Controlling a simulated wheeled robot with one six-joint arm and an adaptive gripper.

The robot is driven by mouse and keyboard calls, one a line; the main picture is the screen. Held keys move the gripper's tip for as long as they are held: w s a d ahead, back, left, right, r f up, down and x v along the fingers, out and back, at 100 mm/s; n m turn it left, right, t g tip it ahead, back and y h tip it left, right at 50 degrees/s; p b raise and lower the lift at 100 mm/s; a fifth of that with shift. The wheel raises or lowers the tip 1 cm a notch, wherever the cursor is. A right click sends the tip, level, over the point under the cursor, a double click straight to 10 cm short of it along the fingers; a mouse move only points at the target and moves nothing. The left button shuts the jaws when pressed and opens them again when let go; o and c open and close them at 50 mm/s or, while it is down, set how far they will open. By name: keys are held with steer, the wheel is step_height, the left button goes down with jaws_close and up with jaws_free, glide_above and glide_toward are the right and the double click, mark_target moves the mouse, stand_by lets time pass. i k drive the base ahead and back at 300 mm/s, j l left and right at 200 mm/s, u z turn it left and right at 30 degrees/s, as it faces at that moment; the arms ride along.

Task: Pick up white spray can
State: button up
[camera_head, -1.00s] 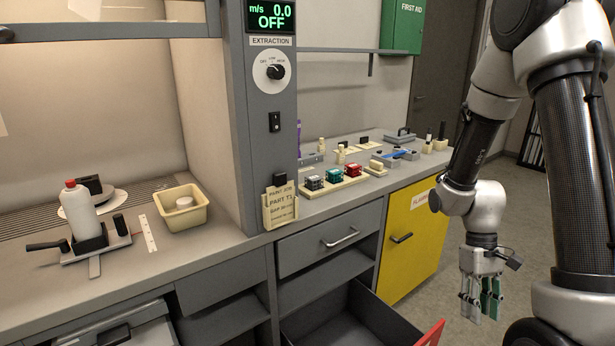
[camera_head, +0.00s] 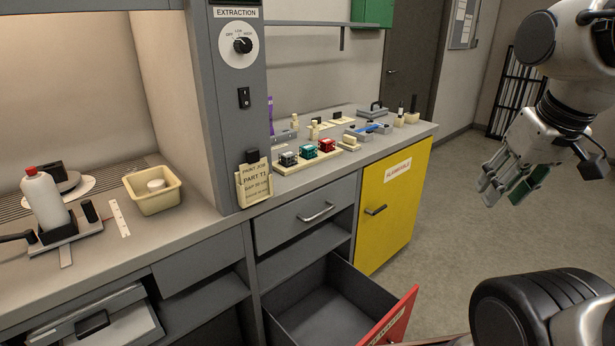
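A white can with a red cap (camera_head: 44,200), which looks like the white spray can, stands upright at the far left on the bench. It sits in or just behind a dark holder (camera_head: 60,229) that hides its lower part. My gripper (camera_head: 505,194) is at the right, in the air over the floor, far from the can. Its fingers are apart with nothing between them, and a green pad shows on one finger.
A cream tray (camera_head: 153,204) stands right of the can. The extraction post (camera_head: 232,120) divides the bench. An open drawer with a red front (camera_head: 390,322) juts out below. The floor at right is clear.

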mark_target(40, 190)
steer(key=k+z, duration=0.3)
steer(key=k, duration=0.15)
steer(key=u, duration=1.7)
steer(key=i+j+z, duration=0.1)
steer(key=i+j, duration=0.2)
steer(key=i, duration=0.25)
steer(key=i+j+z, duration=0.1)
steer(key=i+j, duration=0.25)
steer(key=i, duration=0.2)
